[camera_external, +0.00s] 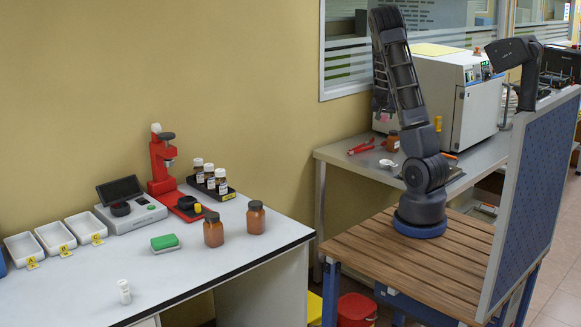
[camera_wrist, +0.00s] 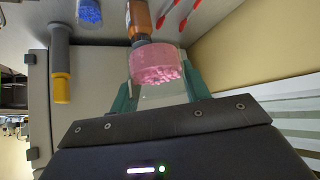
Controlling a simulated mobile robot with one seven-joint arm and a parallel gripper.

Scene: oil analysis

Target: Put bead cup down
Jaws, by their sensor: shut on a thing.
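A pink translucent cup (camera_wrist: 153,58) filled with pink beads is between the teal fingers of my gripper (camera_wrist: 160,92) in the wrist view. The fingers are shut on it, one on each side. In the external view my arm leans over the grey bench, and its links hide most of the gripper and the held cup. Another cup, with blue beads (camera_wrist: 89,13), is at the top left of the wrist view. I cannot tell the gap between the held cup and the surface.
A brown bottle (camera_external: 392,143), red tongs (camera_external: 361,146) and a small white dish (camera_external: 388,164) are on the grey bench. A large white machine (camera_external: 452,95) stands behind. A yellow-and-grey handled tool (camera_wrist: 61,65) is left of my gripper. Brown bottles (camera_external: 256,218) stand on the white bench.

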